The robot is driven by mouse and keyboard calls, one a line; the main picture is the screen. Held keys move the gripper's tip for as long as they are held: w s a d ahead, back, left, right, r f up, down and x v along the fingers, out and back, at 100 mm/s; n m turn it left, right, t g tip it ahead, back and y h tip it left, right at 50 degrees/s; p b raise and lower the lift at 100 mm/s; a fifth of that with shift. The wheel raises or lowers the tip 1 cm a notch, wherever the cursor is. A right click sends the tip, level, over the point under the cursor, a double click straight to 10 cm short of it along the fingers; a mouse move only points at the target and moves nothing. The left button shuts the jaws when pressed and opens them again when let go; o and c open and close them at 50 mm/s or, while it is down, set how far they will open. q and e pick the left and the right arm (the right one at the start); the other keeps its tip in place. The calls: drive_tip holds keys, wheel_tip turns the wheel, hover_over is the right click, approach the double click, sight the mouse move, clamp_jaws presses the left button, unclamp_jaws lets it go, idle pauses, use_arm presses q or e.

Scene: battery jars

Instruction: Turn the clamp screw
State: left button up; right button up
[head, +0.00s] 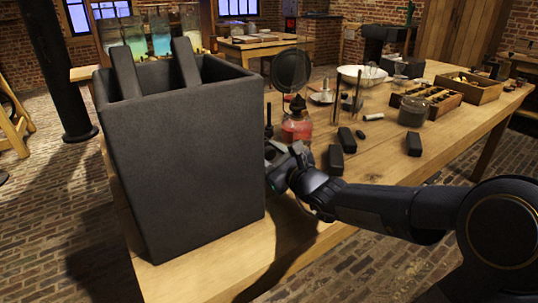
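My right gripper (274,162) reaches in from the right, low over the table, close beside the right side of a tall dark box-shaped jar (190,160). Its fingertips are small and partly lost against the jar's edge, so I cannot tell whether they are open or shut. Two dark flat bars (125,72) lean up out of the open top of the jar. A small dark upright piece (268,122) stands just behind the gripper. I cannot make out a clamp screw for certain. My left gripper is not in view.
The front right edge is clear.

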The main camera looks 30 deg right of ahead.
sight(272, 154)
drive_tip(key=shift+o, duration=1.4)
drive_tip(key=shift+s, duration=0.1)
drive_tip(key=s, duration=0.2)
drive_tip(key=s+p, duration=0.1)
drive_tip(key=s, duration=0.3)
drive_tip(key=shift+s+d+r, duration=0.1)
drive_tip(key=shift+s+d, duration=0.05)
drive_tip(key=shift+d, duration=0.15)
drive_tip(key=shift+s, duration=0.7)
